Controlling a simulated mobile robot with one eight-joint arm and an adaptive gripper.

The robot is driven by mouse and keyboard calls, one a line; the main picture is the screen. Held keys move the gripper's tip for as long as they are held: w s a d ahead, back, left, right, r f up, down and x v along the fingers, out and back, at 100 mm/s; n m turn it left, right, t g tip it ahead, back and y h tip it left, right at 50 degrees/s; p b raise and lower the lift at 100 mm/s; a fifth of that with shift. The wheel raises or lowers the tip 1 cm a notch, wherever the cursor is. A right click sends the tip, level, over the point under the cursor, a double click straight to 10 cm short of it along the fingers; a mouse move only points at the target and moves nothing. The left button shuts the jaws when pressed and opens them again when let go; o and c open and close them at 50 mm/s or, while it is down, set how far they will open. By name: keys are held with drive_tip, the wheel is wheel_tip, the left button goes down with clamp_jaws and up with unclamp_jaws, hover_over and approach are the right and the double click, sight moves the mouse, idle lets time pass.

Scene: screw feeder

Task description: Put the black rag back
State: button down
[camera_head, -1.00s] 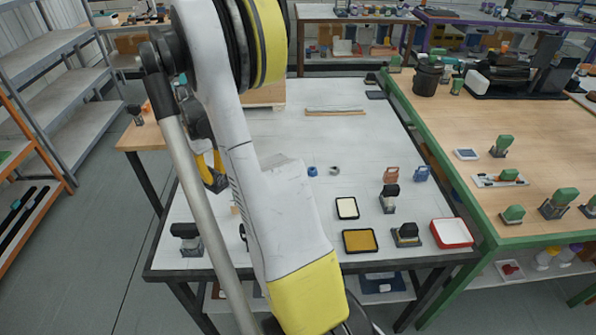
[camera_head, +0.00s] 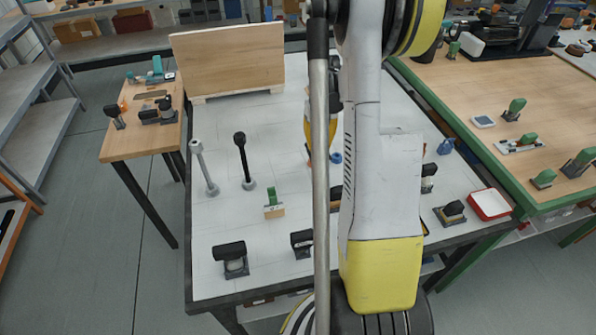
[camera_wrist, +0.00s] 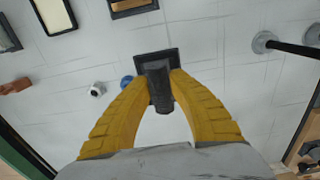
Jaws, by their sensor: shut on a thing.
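My gripper (camera_wrist: 160,82) is shut on a black handled piece (camera_wrist: 157,90) with a dark square plate. Its yellow fingers press on both sides of the handle, and the piece appears held above the white table (camera_wrist: 215,95). No loose cloth shows; this black piece may be the black rag, but I cannot tell. In the head view my gripper (camera_head: 312,140) is over the table (camera_head: 285,105), partly behind my arm and a grey pole; the held piece is hidden there.
A black post (camera_head: 242,158) and a grey post (camera_head: 204,168) stand at left. Black-handled blocks (camera_head: 231,260) (camera_head: 302,243) stand near the front edge, with a green-topped block (camera_head: 273,204) behind them. A wooden panel (camera_head: 228,60) stands at the back. A red-rimmed tray (camera_head: 489,204) is at right.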

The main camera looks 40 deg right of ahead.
drive_tip(key=b, duration=0.2)
hover_over(294, 178)
wheel_tip(294, 178, down, 5)
drive_tip(key=shift+d+r, duration=0.1)
drive_tip(key=shift+w+f+b, duration=0.1)
drive_tip(key=shift+f+b, duration=0.8)
drive_tip(key=shift+f, duration=1.15)
drive_tip(key=shift+f, duration=0.1)
drive_tip(key=c, duration=1.3)
unclamp_jaws()
drive_tip(key=shift+c, duration=0.2)
